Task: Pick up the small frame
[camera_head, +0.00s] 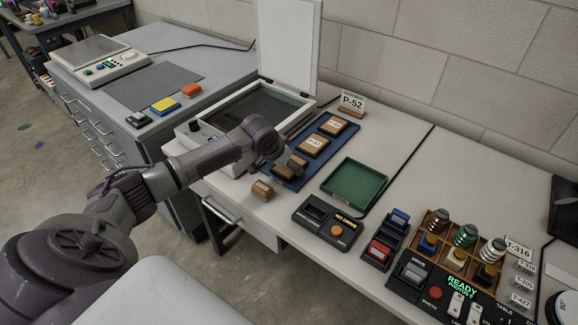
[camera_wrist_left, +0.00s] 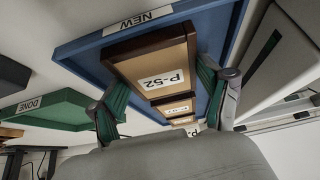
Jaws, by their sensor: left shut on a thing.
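The small frame (camera_wrist_left: 150,55) is brown wood with a tan face and a white P-52 label. In the left wrist view it lies between the green-padded fingers of my left gripper (camera_wrist_left: 166,98), which is shut on it. In the head view my left gripper (camera_head: 284,163) is at the near end of the blue tray (camera_head: 309,171) and hides much of this frame. Two similar labelled frames, a middle one (camera_head: 313,146) and a far one (camera_head: 334,125), lie farther along the tray. Whether the held frame touches the tray is unclear. My right gripper is not in view.
A P-52 sign (camera_head: 352,104) stands behind the tray. A small wooden block (camera_head: 262,189) lies in front. An empty green tray (camera_head: 354,185) is to the right, beyond it devices and a wooden rack (camera_head: 457,260). An open-lidded scanner (camera_head: 310,112) stands close behind left.

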